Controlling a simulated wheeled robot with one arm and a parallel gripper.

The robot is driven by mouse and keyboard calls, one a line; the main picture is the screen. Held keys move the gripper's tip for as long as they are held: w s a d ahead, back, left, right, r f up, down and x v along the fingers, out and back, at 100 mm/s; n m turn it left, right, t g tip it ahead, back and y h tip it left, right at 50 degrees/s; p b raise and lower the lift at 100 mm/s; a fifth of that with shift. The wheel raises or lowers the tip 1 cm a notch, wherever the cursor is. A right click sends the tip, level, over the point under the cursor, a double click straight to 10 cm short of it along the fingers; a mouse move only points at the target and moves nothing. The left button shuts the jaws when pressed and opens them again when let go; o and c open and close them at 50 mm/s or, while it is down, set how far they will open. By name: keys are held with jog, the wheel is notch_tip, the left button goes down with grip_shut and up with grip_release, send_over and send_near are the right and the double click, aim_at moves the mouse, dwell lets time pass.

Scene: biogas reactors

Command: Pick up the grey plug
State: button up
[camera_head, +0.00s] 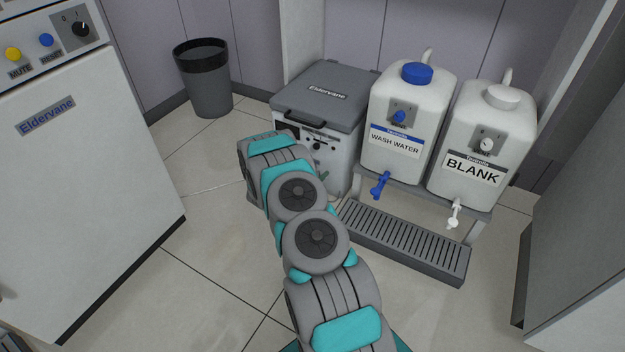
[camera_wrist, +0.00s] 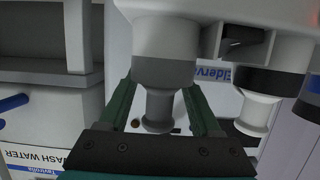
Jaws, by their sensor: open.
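In the wrist view, a grey stepped cylinder (camera_wrist: 163,75), which looks like the grey plug, has a wide upper part and a narrower, flared lower end. My gripper (camera_wrist: 160,92) is open, with one green finger on each side of the narrower part. I cannot tell whether either finger touches it. A second, similar piece (camera_wrist: 268,85) with a dark grey band and pale end is to the right, outside the fingers. In the head view, my arm hides the gripper and the plug; it reaches toward the white box with a grey lid (camera_head: 325,95).
The WASH WATER container (camera_head: 408,120) and the BLANK container (camera_head: 480,140) stand right of the box, above a slatted grey tray (camera_head: 405,240). A dark bin (camera_head: 205,80) stands at the back. A white cabinet (camera_head: 90,180) is on the left. Tiled floor between is open.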

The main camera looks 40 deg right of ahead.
grip_shut()
dwell(0.4)
